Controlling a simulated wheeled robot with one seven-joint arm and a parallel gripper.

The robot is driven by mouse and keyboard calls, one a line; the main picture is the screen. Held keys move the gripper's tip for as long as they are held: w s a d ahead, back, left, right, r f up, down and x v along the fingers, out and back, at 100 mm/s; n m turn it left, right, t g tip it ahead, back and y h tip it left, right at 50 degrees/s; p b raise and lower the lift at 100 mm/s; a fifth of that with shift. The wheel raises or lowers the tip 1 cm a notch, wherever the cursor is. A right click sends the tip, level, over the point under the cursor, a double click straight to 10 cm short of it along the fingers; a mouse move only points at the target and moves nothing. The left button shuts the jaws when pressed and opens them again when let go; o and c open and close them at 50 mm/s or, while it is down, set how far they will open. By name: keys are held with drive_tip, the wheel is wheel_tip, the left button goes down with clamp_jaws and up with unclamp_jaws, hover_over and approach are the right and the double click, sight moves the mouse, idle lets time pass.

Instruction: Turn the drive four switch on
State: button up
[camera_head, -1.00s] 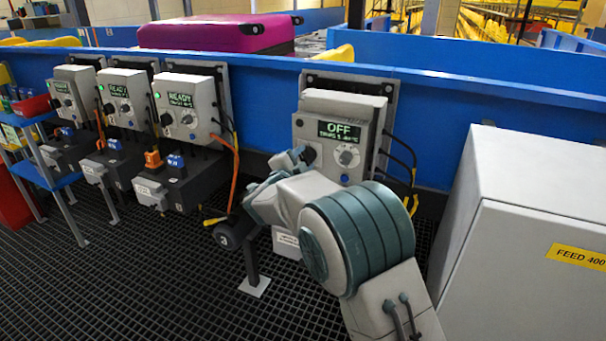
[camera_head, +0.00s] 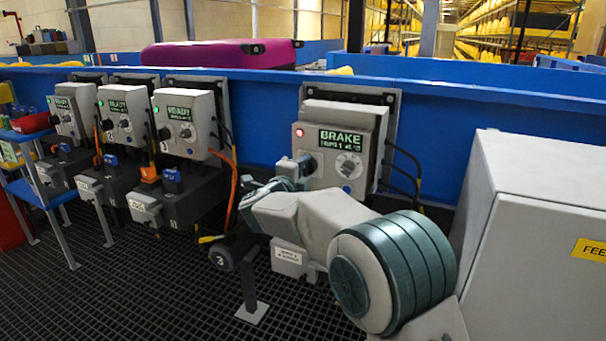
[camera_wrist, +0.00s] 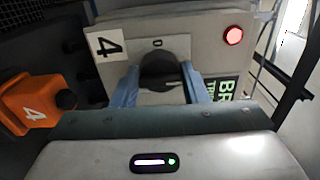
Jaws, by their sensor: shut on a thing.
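The drive four box (camera_head: 372,122) is grey, with a display (camera_head: 342,140) reading BRAKE and a lit red lamp (camera_head: 299,132). In the wrist view its plate (camera_wrist: 107,44) bears a 4, and the red lamp (camera_wrist: 233,35) and part of the display (camera_wrist: 222,88) show at the right. The black switch knob (camera_wrist: 158,66) sits below a 0 mark. My gripper (camera_wrist: 165,88) has its blue fingers on both sides of this knob and is shut on it. In the head view my gripper (camera_head: 304,167) is at the box's left front, where my wrist hides the knob.
Three similar boxes at the left show READY with green lamps; the nearest box (camera_head: 183,108) has an orange cable. A grey cabinet (camera_head: 540,220) stands close on the right. An orange connector (camera_wrist: 36,104) marked 4 is beside my gripper. A magenta suitcase (camera_head: 215,54) lies behind the blue wall.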

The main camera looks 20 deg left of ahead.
drive_tip(key=shift+f, duration=0.1)
drive_tip(key=o, duration=1)
drive_tip(key=shift+s, duration=0.1)
drive_tip(key=s, duration=0.4)
drive_tip(key=s+p, duration=0.1)
drive_tip(key=s, duration=0.4)
drive_tip(key=s+a+p, duration=0.1)
drive_tip(key=s, duration=0.3)
drive_tip(key=shift+s, duration=0.3)
